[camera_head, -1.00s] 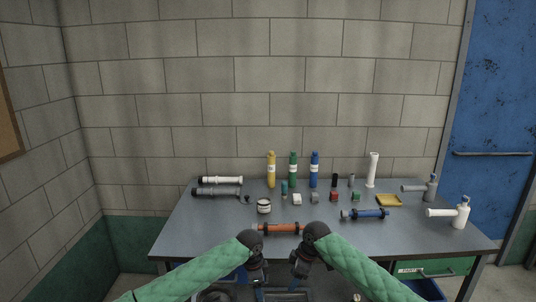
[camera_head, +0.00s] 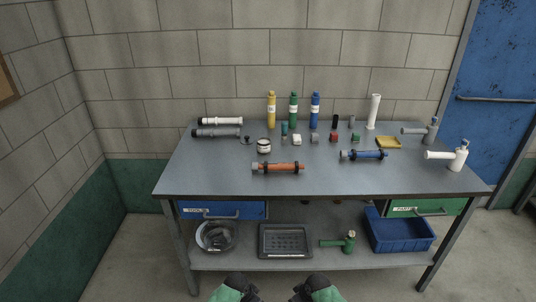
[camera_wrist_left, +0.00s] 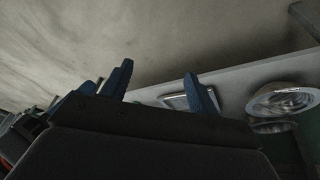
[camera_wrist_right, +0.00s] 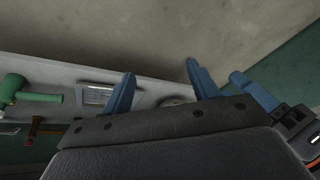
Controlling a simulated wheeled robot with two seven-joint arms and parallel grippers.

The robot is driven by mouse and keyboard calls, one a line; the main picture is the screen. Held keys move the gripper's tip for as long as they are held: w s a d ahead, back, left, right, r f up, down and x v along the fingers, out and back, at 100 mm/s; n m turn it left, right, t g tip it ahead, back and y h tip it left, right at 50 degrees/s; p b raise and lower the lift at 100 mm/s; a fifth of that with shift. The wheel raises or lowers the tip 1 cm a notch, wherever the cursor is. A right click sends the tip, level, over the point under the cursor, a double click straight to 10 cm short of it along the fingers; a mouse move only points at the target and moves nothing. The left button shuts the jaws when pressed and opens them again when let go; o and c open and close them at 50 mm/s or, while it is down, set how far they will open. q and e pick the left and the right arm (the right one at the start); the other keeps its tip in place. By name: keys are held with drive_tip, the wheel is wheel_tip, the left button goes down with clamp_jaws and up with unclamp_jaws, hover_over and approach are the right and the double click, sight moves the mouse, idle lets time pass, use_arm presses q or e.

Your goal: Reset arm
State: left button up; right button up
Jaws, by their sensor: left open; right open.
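My two arms show only at the bottom edge of the head view, with green sleeves and dark wrists. The fingers of both grippers are hidden there. In the left wrist view my left gripper (camera_wrist_left: 160,88) has its blue fingers spread apart with nothing between them. In the right wrist view my right gripper (camera_wrist_right: 160,85) is also open and empty. Both are low, in front of the workbench (camera_head: 215,182) and apart from it.
An orange-and-black cylinder (camera_head: 278,168) and a blue one (camera_head: 363,155) lie on the bench. Yellow (camera_head: 271,110), green (camera_head: 293,110) and blue (camera_head: 315,110) bottles stand behind. The lower shelf holds a metal bowl (camera_head: 217,236), dark tray (camera_head: 286,241), green hammer (camera_head: 340,243) and blue bin (camera_head: 400,232).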

use_arm(q)
drive_tip(key=s+a+f+n+y, duration=0.1)
drive_tip(key=s+a+f, duration=0.3)
drive_tip(key=s+f, duration=0.4)
drive_tip(key=s+a+f+n+y, duration=0.1)
drive_tip(key=s+a+f+n, duration=0.2)
drive_tip(key=s, duration=1.3)
drive_tip(key=s+a+f+n+y, duration=0.1)
drive_tip(key=s+a+f+n, duration=0.1)
drive_tip(key=s+a+f, duration=0.5)
drive_tip(key=s+f, duration=0.5)
drive_tip(key=s, duration=0.1)
drive_tip(key=shift+a+f, duration=0.25)
drive_tip(key=shift+f, duration=0.15)
use_arm(e)
drive_tip(key=s+d+f+m+h, duration=0.1)
drive_tip(key=s+d+f+m, duration=0.1)
drive_tip(key=s+f, duration=0.6)
drive_tip(key=s+d+f+m+h, duration=0.1)
drive_tip(key=s+d+f, duration=0.2)
drive_tip(key=s+f, duration=0.5)
drive_tip(key=s+d+f+m+h, duration=0.1)
drive_tip(key=s+f, duration=0.7)
drive_tip(key=s, duration=1.3)
drive_tip(key=d+m, duration=0.1)
drive_tip(key=d, duration=0.1)
drive_tip(key=shift+s+d+m+g, duration=0.2)
drive_tip(key=shift+d+m+g, duration=0.1)
drive_tip(key=shift+d+g, duration=0.1)
